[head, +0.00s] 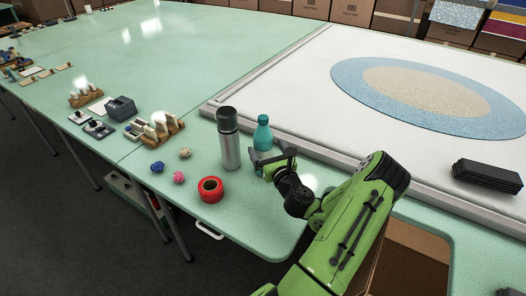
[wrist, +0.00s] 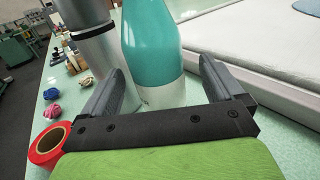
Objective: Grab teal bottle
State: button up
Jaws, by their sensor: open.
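The teal bottle (head: 263,134) stands upright on the pale green table, just right of a silver flask. In the wrist view the teal bottle (wrist: 151,45) rises beyond my gripper, in line with the gap between the two fingers, its lower part pale. My gripper (head: 257,162) is open and low over the table, close in front of the bottle. In the wrist view my gripper (wrist: 165,82) shows dark fingers spread wide with nothing held. The bottle's foot is partly hidden in the head view; I cannot tell whether a finger touches it.
The silver flask (head: 229,140) with a black cap stands close left of the bottle. A red tape roll (head: 210,189) and small yarn balls (head: 178,177) lie to the left. The white frame edge (head: 290,142) runs behind. The table's near edge is close.

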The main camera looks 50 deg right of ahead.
jog(key=x, duration=0.5)
jog(key=shift+w+a+f, duration=0.15)
jog(key=shift+a, duration=0.05)
jog(key=c, duration=1.5)
